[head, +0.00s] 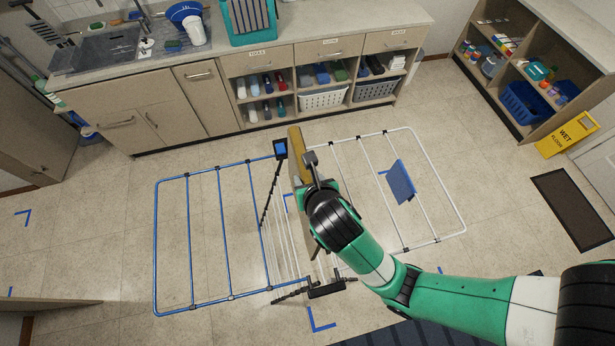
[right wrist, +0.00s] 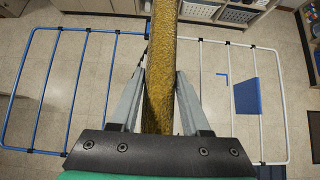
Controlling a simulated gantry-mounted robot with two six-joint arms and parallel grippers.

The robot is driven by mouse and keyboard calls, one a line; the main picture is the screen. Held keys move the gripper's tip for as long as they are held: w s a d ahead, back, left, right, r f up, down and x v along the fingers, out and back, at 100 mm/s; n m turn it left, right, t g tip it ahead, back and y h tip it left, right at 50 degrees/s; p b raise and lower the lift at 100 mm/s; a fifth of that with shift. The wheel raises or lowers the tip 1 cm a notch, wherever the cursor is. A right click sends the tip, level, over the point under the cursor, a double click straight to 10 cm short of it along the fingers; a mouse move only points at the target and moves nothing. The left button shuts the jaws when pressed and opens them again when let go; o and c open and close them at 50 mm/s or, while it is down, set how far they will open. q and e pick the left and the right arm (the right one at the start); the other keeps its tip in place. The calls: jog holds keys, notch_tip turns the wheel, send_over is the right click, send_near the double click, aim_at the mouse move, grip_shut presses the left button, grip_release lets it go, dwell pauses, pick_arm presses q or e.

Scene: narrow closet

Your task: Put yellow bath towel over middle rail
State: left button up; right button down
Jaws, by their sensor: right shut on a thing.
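The yellow bath towel (head: 296,143) is held up by my right gripper (head: 311,170) above the middle of the drying rack. In the right wrist view the towel (right wrist: 160,75) runs as a narrow strip between the two fingers of my right gripper (right wrist: 160,85). The rack has a blue-framed wing (head: 222,235) on the left and a white-framed wing (head: 436,185) on the right. The rack's middle rails (head: 283,240) are partly hidden by my right arm and gripper. I cannot tell whether the towel touches any rail. My left gripper is not in view.
A blue cloth (head: 401,181) hangs on the white wing. A counter with open shelves (head: 290,60) stands behind the rack. A yellow wet floor sign (head: 567,134) stands at the right near a dark mat (head: 570,208).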

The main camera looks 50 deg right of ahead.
jog(key=shift+f+b, duration=0.65)
jog(key=shift+f, duration=0.95)
jog(key=shift+f+b, duration=7.75)
jog(key=shift+f, duration=5.9)
jog(key=shift+c, duration=1.5)
grip_release()
jog(key=shift+f, duration=0.1)
